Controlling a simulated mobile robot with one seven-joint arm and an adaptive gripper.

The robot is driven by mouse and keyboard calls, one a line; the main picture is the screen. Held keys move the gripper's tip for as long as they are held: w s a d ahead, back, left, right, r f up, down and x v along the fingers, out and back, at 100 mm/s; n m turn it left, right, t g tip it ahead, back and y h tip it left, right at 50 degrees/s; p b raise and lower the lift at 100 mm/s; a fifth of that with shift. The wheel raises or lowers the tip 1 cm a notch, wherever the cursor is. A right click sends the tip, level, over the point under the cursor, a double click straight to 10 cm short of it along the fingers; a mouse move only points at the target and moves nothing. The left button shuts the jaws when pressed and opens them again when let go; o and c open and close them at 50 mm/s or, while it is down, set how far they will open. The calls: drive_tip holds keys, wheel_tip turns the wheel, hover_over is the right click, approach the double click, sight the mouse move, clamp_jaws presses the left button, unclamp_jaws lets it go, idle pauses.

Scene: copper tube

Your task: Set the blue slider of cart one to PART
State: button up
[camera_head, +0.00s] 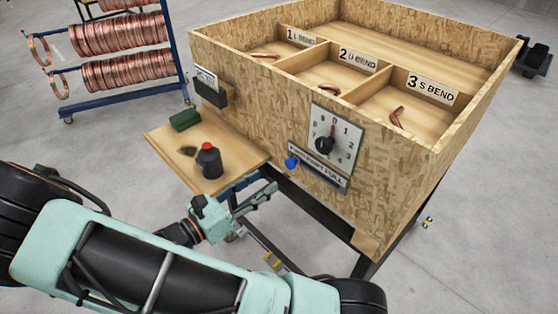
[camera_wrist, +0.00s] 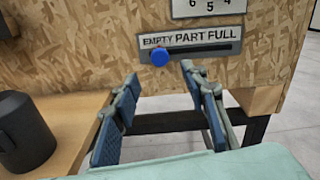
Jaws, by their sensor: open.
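The blue slider (camera_head: 291,163) is a round knob at the left end of a grey plate on the cart's (camera_head: 270,135) front panel. In the wrist view the knob (camera_wrist: 160,56) sits under the word EMPTY, left of PART and FULL on the plate (camera_wrist: 205,45). A dark slot runs right from it. My gripper (camera_head: 262,192) is in front of the panel, below the slider. In the wrist view its two blue-padded fingers (camera_wrist: 160,100) are spread apart with nothing between them. The knob shows beyond the fingers, apart from them.
A side shelf (camera_head: 165,150) holds a black bottle with a red cap (camera_head: 209,160) and a green block (camera_head: 185,120). A dial (camera_head: 335,138) is above the plate. Bins with copper pieces are on top. A copper coil rack (camera_head: 120,60) stands at back left.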

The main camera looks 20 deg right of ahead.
sight(288, 165)
drive_tip(key=p+x, duration=0.1)
drive_tip(key=x, duration=1)
drive_tip(key=shift+c, duration=0.4)
drive_tip(key=shift+a, duration=0.1)
clamp_jaws()
